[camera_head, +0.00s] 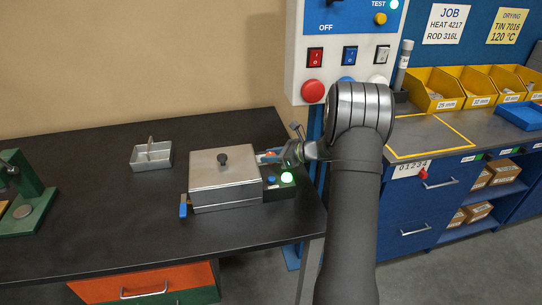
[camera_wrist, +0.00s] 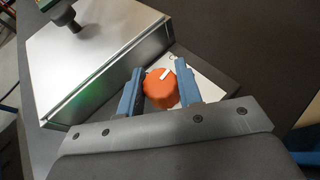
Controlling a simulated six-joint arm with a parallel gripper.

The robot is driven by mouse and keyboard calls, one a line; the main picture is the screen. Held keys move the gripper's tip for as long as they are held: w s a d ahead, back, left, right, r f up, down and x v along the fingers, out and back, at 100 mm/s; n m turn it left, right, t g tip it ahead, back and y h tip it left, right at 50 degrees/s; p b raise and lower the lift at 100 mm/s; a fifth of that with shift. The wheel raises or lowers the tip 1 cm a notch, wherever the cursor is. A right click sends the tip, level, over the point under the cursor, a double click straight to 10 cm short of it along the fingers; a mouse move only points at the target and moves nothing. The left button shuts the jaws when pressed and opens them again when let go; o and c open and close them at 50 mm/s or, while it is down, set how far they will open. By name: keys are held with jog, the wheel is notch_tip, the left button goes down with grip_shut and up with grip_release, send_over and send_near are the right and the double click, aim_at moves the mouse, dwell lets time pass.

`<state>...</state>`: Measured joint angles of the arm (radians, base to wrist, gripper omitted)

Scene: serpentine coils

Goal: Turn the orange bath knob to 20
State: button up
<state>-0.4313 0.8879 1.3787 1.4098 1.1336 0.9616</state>
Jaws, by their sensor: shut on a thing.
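The bath (camera_head: 226,181) is a metal box with a lid and black lid knob on the dark bench in the head view; it also shows in the wrist view (camera_wrist: 108,62). The orange knob (camera_wrist: 159,90) sits on a pale panel beside the box wall, with a white pointer mark on its top. My gripper (camera_wrist: 158,92) is shut on the orange knob, one blue finger on each side. In the head view my gripper (camera_head: 272,156) reaches the bath's right side and mostly hides the knob. The scale figures around the knob cannot be read.
A small metal tray (camera_head: 151,156) and a green device (camera_head: 22,193) stand left. A wall panel (camera_head: 345,60) with switches rises behind my arm.

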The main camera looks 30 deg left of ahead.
jog(key=n+g+h, duration=0.2)
jog(key=n+g, duration=0.3)
jog(key=shift+n+g+h, duration=2)
jog(key=shift+n, duration=0.3)
jog(key=shift+h, duration=0.3)
jog(key=o, duration=1)
jog(key=shift+c, duration=0.2)
jog(key=shift+y, duration=0.5)
